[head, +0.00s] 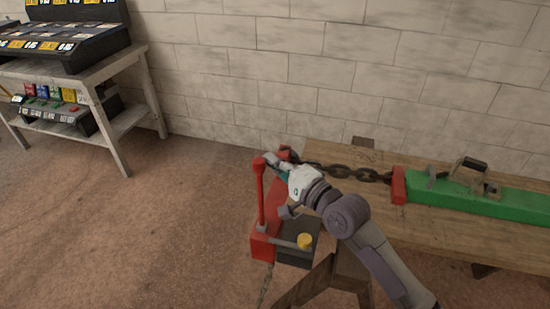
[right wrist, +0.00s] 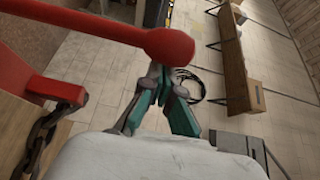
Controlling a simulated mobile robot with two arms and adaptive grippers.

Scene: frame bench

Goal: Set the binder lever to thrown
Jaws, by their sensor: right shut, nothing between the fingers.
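The binder lever (head: 261,197) is a red bar with a round knob, standing nearly upright from the red binder body (head: 262,248) at the bench's left end in the head view. In the right wrist view the lever (right wrist: 95,27) crosses the top left, its knob (right wrist: 169,46) overlapping my fingertips. My right gripper (head: 274,160) is beside the knob in the head view. Its teal-padded fingers (right wrist: 168,76) are shut and empty in the right wrist view. I cannot tell whether they touch the knob. My left gripper is out of view.
A chain (head: 345,172) runs from near my gripper to a red-ended green beam (head: 470,203) on the wooden bench (head: 420,236). A side table (head: 115,68) stands at left; the floor between is clear.

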